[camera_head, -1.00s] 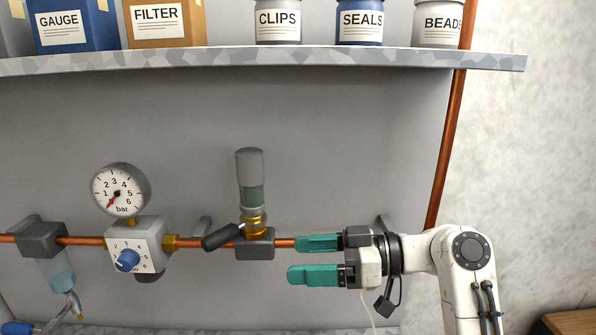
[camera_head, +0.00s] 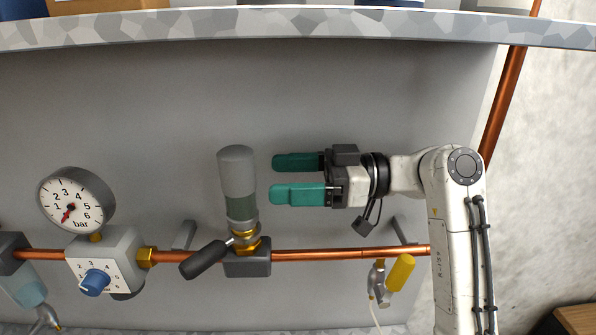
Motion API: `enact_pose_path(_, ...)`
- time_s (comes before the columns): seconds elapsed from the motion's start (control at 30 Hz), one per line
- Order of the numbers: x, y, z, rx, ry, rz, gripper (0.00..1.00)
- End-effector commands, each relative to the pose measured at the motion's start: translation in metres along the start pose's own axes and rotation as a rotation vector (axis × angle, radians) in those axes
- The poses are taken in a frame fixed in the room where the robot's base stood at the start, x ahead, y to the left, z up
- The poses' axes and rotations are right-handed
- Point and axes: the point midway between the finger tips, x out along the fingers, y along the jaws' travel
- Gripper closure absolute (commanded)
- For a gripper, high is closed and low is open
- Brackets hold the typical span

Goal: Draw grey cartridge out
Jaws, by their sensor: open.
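The grey cartridge (camera_head: 237,175) stands upright, tilted slightly left, with a greenish band at its lower part. It sits in a brass fitting (camera_head: 247,245) on a dark block on the copper pipe. A black lever handle (camera_head: 203,260) sticks out to the lower left of the fitting. My gripper (camera_head: 283,178) is open and empty, its two teal fingers pointing left. The fingertips are just right of the cartridge in the picture, at about the height of its body, with a visible gap between.
A pressure gauge (camera_head: 77,200) and a regulator with a blue knob (camera_head: 95,282) are at left on the copper pipe (camera_head: 330,254). A small tap with a yellow handle (camera_head: 401,272) hangs below the pipe. A shelf (camera_head: 290,24) runs above.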

Motion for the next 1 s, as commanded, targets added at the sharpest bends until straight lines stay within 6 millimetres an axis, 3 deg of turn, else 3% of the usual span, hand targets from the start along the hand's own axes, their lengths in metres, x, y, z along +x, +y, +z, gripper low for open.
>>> enact_pose_path(0.6,0.065,0.000,0.001,-0.001,-0.001,-0.001,0.19)
enact_pose_path(1.0,0.077,0.000,0.000,0.000,-0.001,0.000,0.19)
